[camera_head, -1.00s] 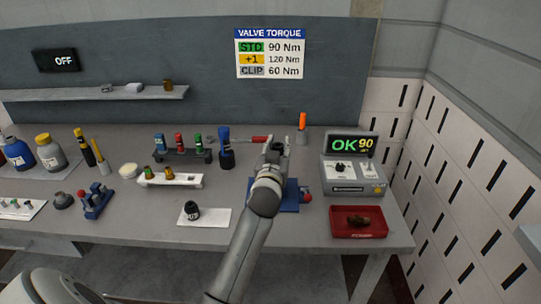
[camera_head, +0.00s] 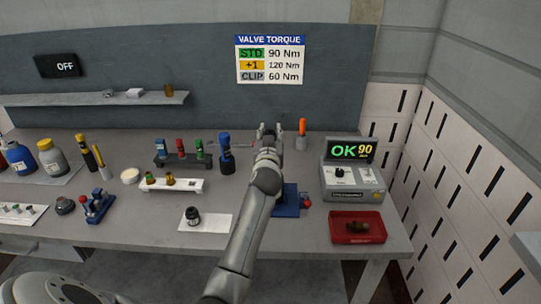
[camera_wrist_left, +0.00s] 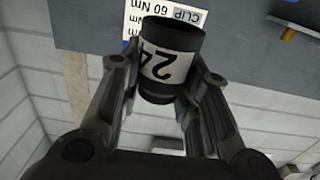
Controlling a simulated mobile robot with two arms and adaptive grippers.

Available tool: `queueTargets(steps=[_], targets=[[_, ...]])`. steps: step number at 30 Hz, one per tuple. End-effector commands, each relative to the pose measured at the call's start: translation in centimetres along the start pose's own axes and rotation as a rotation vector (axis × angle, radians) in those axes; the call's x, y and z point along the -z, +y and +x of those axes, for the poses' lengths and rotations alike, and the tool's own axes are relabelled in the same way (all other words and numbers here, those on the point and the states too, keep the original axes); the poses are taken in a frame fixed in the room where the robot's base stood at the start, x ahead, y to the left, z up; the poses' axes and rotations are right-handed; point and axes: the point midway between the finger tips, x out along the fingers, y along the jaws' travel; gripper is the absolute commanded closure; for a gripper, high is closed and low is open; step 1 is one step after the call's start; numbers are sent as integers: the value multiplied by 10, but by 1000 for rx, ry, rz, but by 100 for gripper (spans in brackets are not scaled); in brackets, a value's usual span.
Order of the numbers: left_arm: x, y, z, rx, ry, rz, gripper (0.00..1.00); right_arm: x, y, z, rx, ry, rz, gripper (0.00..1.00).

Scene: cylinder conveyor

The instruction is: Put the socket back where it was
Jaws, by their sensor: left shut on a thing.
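My left gripper (camera_head: 268,130) is raised over the back of the bench. In the left wrist view its two fingers (camera_wrist_left: 164,85) are shut on a black socket (camera_wrist_left: 172,38) with a white band reading "24", seen upside down. In the head view I cannot make out the held socket at the fingers. A white rack (camera_head: 195,186) in the middle of the bench carries two small sockets, with bare room at its right end. Another dark socket (camera_head: 193,216) stands on a white mat (camera_head: 217,226). My right gripper is not in view.
A torque tester (camera_head: 352,184) reading "OK 90" stands right, with a red tray (camera_head: 340,237) in front. A blue fixture (camera_head: 288,203) is partly behind my arm. A dark rack (camera_head: 180,162) of coloured pieces and a blue-topped bottle (camera_head: 225,155) stand left of the gripper.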

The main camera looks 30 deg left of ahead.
Motion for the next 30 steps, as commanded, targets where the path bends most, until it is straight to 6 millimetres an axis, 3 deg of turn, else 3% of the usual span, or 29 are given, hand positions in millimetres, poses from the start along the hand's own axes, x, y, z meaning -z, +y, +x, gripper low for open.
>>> queueTargets(steps=[13,28,29,30], targets=[[-57,1,0,-1,1,-3,96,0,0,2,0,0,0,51],[-66,1,0,-2,4,-2,96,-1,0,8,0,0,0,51],[-65,0,0,-2,3,-1,65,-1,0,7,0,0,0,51],[-65,0,0,-2,3,-1,60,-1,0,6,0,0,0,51]])
